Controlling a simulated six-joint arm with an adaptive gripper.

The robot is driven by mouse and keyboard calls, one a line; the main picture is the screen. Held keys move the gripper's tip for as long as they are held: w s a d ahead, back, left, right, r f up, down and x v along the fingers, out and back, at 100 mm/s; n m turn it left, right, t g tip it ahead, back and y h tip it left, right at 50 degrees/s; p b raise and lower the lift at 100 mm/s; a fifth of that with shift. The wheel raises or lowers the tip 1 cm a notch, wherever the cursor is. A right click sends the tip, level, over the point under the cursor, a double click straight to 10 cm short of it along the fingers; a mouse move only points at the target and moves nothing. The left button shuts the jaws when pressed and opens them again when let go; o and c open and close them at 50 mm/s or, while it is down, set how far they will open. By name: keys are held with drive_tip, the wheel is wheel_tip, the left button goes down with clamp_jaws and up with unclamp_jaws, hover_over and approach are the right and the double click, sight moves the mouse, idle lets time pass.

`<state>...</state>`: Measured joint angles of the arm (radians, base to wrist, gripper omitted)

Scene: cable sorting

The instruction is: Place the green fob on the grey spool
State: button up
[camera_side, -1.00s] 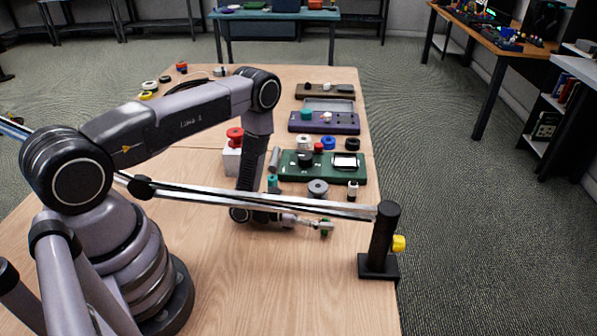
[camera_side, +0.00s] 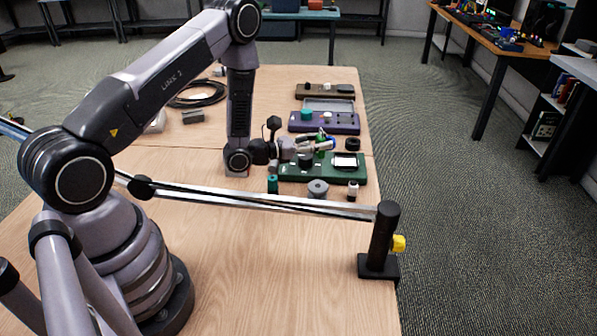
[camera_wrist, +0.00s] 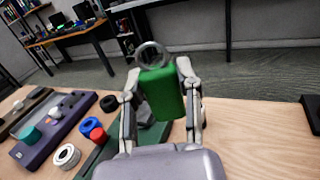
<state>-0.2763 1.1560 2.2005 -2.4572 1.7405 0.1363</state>
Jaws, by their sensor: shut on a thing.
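The green fob (camera_wrist: 160,92), a block with a metal ring at its top, is between the two fingers of my gripper (camera_wrist: 162,95) in the wrist view. My gripper is shut on it and holds it up off the table. In the side view my gripper (camera_side: 320,144) is over the green panel, beyond the grey spool; the fob shows there only as a small green patch. The grey spool (camera_side: 318,188) stands upright on the table just in front of the green panel. I cannot make the spool out in the wrist view.
A green panel (camera_side: 345,174), a purple panel (camera_side: 345,123) and a brown panel (camera_side: 345,94) line the table's right side. A teal cylinder (camera_side: 272,184) and a small white piece (camera_side: 353,188) flank the spool. A metal rail (camera_side: 250,200) crosses in front to a black post (camera_side: 382,240).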

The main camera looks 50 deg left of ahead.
wheel_tip(320, 180, down, 9)
drive_tip(key=shift+f, duration=0.1)
idle(0.3)
drive_tip(key=shift+f, duration=0.1)
drive_tip(key=o, duration=1)
drive_tip(key=shift+o, duration=0.2)
